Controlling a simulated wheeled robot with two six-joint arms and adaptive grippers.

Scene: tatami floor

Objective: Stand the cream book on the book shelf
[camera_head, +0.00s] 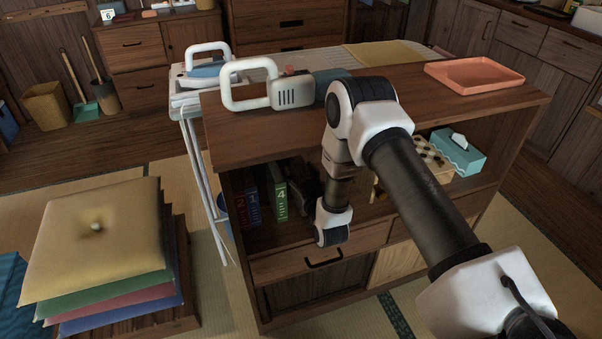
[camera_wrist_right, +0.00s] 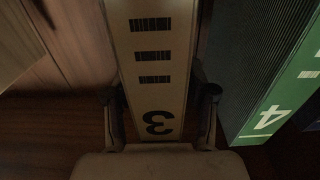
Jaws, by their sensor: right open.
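The cream book (camera_wrist_right: 155,75) shows in the right wrist view with its spine facing the camera, marked with a 3 and barcodes. My right gripper (camera_wrist_right: 160,110) has one finger on each side of the spine and is open; whether the fingers touch it I cannot tell. In the head view my right gripper (camera_head: 305,190) reaches into the upper compartment of the wooden book shelf (camera_head: 265,143), and I cannot make out the cream book there. A green book (camera_head: 279,188) marked 4 stands beside it; it also shows in the right wrist view (camera_wrist_right: 285,95). My left gripper is not in view.
A tissue box (camera_head: 458,152) and a checkered box are farther right in the compartment. An orange tray (camera_head: 475,75) and a white-handled appliance (camera_head: 292,92) are on top. Cushions (camera_head: 95,240) are stacked at left.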

